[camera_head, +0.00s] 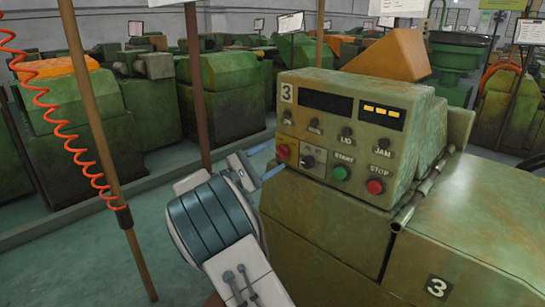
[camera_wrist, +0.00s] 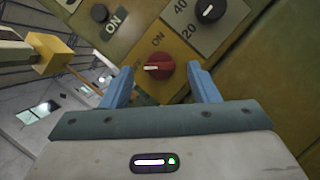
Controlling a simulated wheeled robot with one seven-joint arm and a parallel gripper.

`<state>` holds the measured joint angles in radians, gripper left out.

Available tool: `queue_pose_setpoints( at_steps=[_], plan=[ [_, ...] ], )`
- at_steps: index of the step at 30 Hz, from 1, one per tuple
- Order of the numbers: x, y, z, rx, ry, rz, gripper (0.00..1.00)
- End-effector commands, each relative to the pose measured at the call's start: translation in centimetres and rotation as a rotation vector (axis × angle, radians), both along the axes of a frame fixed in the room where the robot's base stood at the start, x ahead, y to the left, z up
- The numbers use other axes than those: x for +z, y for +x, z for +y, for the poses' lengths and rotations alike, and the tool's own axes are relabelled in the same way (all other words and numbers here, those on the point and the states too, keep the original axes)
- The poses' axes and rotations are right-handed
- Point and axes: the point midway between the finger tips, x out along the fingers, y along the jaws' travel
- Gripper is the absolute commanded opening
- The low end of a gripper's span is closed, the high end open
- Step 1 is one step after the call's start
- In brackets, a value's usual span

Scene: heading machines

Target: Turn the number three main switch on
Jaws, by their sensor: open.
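The number 3 machine's control panel (camera_head: 330,125) stands right of centre in the head view, marked with a "3" plate. The main switch (camera_head: 283,152) is a red rotary knob at the panel's lower left on a yellow plate. In the wrist view the red knob (camera_wrist: 159,67) lies between and just beyond my fingertips, with an "ON" mark beside it; its full setting is not readable. My gripper (camera_head: 267,160) is open at the panel's left edge. In the wrist view its two blue fingers (camera_wrist: 160,84) flank the knob with gaps, and nothing is held.
A black dial (camera_head: 307,161) with numbers sits right of the switch. A green START button (camera_head: 341,173) and red STOP button (camera_head: 375,187) are farther right. A brown pole (camera_head: 107,150) with an orange coiled cable (camera_head: 58,125) stands left. Green floor is open at lower left.

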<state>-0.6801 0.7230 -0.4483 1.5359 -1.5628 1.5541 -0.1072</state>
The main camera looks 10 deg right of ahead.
Motion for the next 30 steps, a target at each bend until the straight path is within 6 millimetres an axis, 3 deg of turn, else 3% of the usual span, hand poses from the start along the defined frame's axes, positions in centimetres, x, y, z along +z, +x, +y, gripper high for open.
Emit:
queue_pose_setpoints(
  at_steps=[4,13,14,18,30],
  plan=[
    [0.33,0.34,-0.97,0.000,0.000,-0.001,0.55],
    [0.37,0.41,-1.18,0.001,0.001,0.000,0.55],
    [0.37,0.41,-1.18,0.001,0.001,0.000,0.49],
    [0.37,0.41,-1.16,0.001,0.001,0.000,0.10],
    [0.27,0.44,-1.11,0.001,0.031,-0.043,0.10]
  ],
)
